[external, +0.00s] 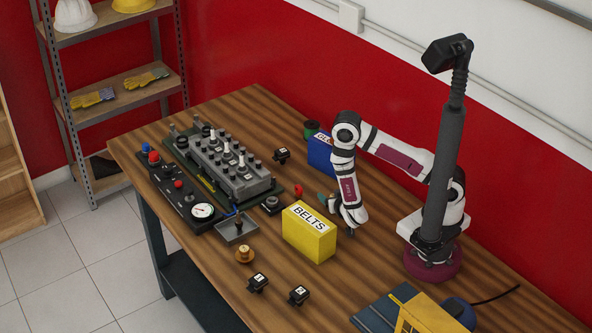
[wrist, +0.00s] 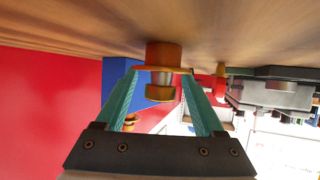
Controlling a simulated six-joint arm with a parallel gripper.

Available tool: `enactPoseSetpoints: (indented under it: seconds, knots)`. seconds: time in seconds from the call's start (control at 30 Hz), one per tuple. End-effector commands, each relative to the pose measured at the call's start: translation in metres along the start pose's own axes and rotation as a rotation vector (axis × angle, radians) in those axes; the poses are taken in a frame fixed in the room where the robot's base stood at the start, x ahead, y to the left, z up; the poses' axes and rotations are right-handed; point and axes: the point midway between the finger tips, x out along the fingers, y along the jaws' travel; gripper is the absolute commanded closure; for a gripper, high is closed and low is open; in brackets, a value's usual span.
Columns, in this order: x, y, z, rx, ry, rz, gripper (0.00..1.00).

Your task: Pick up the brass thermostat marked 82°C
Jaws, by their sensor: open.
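In the wrist view a brass thermostat (wrist: 162,54) with a wide flange stands on the table between the teal fingertips of my gripper (wrist: 162,74). The fingers are open around it; I cannot tell whether either touches it. No marking is readable on it. In the external view my gripper (external: 327,199) is low over the table behind the yellow box, and I cannot make out this thermostat there. Another brass thermostat-like piece (external: 244,254) stands near the front of the table, well apart from my gripper; its marking is unreadable too.
The yellow BELTS box (external: 309,233) stands close in front of my gripper. A blue box (external: 320,153) is behind it, and a small red part (external: 298,190) is to its left. The engine trainer (external: 228,165) fills the far left. Small black parts (external: 258,283) lie at the front.

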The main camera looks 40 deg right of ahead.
Motion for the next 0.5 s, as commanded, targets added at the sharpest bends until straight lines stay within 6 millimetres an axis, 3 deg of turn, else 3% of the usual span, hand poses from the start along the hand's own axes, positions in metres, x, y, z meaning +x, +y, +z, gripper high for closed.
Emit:
enactPoseSetpoints:
  seconds: [0.27,0.5]
  knots:
    - [0.0088,-0.0002,-0.0003,-0.001,0.0,-0.001,0.3]
    - [0.0084,-0.0002,-0.0003,-0.001,0.0,-0.001,0.71]
